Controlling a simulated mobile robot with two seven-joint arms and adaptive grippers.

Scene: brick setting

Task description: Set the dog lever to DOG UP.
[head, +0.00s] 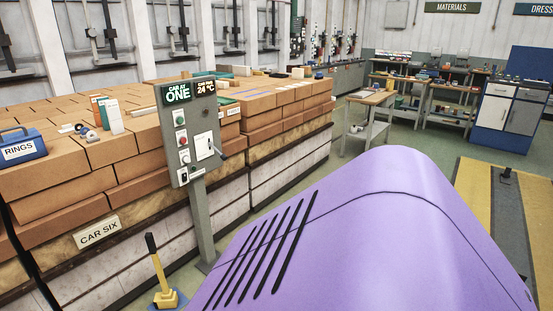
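A floor lever (157,266) with a black grip and a yellow shaft stands at the bottom left of the head view. It rises from a yellow block on a blue base (181,298) and leans a little to the left at its top. I see no readable DOG UP marking on it. A grey control post (202,222) stands just right of it, with a box (189,128) bearing buttons and a small side handle (216,149). I cannot tell from labels which of these is the dog lever. Neither gripper is in view.
A car stacked with bricks, marked CAR SIX (97,232), runs behind the lever and post. A blue RINGS box (21,149) sits on the bricks. A small table (371,98) and workbenches stand at the back right. Yellow-striped floor (475,191) lies at right.

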